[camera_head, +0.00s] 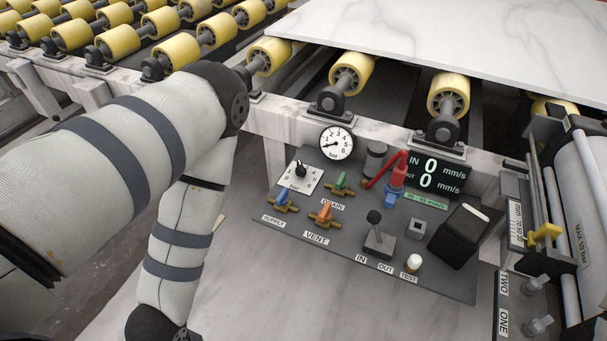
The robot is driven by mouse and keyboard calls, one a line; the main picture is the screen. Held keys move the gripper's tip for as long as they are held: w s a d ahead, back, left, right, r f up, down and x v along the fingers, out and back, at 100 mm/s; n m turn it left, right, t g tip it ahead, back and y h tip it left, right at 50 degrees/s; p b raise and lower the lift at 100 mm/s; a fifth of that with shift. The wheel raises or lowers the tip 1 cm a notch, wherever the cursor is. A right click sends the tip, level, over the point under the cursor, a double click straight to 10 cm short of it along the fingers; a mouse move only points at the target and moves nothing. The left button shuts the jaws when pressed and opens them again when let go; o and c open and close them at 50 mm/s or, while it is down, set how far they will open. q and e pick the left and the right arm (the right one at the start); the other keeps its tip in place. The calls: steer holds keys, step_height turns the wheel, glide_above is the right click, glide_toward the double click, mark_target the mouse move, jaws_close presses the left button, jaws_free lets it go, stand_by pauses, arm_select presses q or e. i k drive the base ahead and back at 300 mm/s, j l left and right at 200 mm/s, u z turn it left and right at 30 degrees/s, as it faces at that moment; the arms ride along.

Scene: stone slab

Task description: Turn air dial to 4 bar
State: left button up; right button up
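The air dial (301,172) is a dark knob on a white scale plate marked "bar", at the upper left of the grey control panel (335,246). Its small numbers and exact setting are too small to read surely. A round white pressure gauge (336,143) marked "bar" stands just above and to the right of it, its needle pointing left and slightly down. My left arm comes in from the left, bends and runs down out of the bottom edge, left of the panel. Its gripper is out of view. My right arm and gripper are not in view.
Close to the dial are green (341,184), blue (283,201) and orange (325,214) valve handles. A red lever (384,170), a black joystick (376,236) and a display (437,173) reading 0 are farther right. A stone slab (470,38) lies above on yellow rollers.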

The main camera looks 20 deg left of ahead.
mark_target(301, 172)
steer(key=i+j+z, duration=0.1)
steer(key=j+z, duration=0.2)
steer(key=j, duration=0.4)
steer(key=j+z, duration=0.3)
steer(key=j, duration=0.45)
